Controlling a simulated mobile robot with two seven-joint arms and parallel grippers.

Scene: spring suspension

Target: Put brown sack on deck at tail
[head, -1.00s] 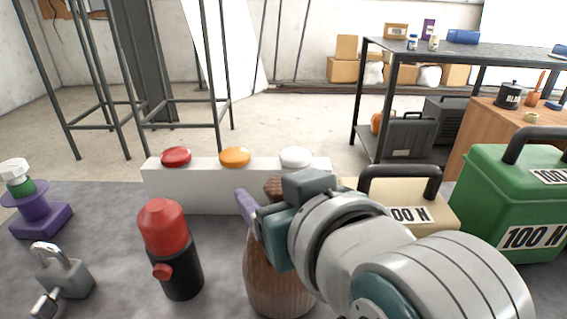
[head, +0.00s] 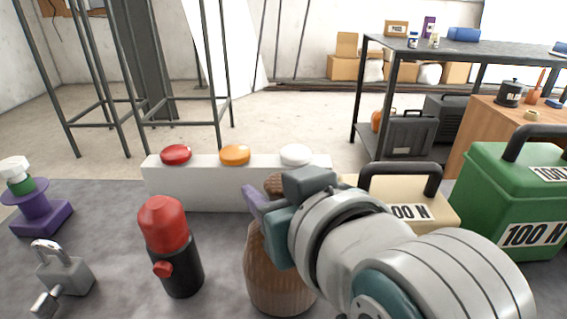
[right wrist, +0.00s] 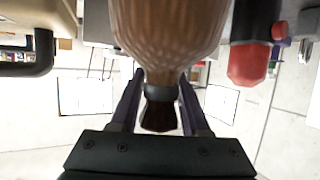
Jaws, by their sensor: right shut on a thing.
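The brown sack (head: 275,272) is a ribbed, rounded bag with a narrow neck, upright on the grey worktop at the bottom middle of the head view. It also fills the upper middle of the right wrist view (right wrist: 168,28). My right gripper (head: 262,208) is shut on its neck, below the flared dark top. In the right wrist view its purple fingers (right wrist: 160,88) lie on both sides of the neck band. My arm hides the sack's right side. My left gripper is not in view. I cannot make out a deck at a tail in these views.
A red and black cylinder (head: 170,245) stands close left of the sack. Behind is a white block (head: 210,190) with red, orange and white buttons. A beige case (head: 405,195) and a green case (head: 515,205) stand right. A padlock (head: 65,275) and purple stand (head: 42,215) are left.

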